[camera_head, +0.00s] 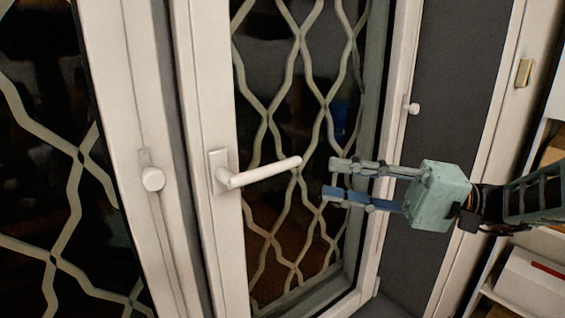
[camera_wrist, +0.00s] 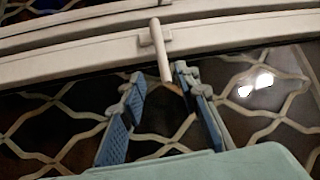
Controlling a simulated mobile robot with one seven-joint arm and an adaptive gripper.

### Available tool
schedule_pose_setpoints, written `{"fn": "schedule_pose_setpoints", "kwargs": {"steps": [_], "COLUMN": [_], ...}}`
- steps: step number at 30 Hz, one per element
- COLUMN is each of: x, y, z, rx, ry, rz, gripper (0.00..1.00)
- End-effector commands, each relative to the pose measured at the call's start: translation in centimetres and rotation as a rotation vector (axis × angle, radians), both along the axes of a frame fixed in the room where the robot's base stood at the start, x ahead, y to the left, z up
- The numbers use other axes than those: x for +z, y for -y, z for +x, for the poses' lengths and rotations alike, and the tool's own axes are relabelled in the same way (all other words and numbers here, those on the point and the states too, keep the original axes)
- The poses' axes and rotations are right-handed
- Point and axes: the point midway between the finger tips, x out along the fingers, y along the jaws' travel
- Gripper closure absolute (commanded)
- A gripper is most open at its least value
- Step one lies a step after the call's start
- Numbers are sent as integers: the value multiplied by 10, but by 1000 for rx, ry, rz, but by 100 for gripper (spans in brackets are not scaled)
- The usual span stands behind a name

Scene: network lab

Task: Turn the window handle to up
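The white window handle (camera_head: 258,173) is mounted on the white window frame (camera_head: 207,240). Its lever points right and slightly up in the head view, roughly horizontal. My gripper (camera_head: 331,178) is open and empty, to the right of the lever's free end, with a small gap seen in the head view. In the wrist view the handle (camera_wrist: 161,50) extends from the frame toward my gripper (camera_wrist: 157,82). The lever's end appears in line with the gap between the two blue-padded fingers. I cannot tell whether the tip is between them in depth.
A wavy metal grille (camera_head: 292,240) covers the dark glass behind the handle. A round white knob (camera_head: 153,179) sits on the frame to the left, and a smaller knob (camera_head: 412,108) to the right. Shelves with a white box (camera_head: 530,283) stand at the lower right.

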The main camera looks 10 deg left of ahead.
Motion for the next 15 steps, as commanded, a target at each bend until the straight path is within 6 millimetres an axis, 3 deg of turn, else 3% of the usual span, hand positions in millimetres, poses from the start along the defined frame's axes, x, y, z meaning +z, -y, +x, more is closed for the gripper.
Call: {"fn": "schedule_pose_setpoints", "kwargs": {"steps": [5,15], "x": [5,14], "y": [-9,-70], "z": [-1,-7], "rx": [-2,-1], "ry": [4,3], "rz": [19,14], "gripper": [70,70]}}
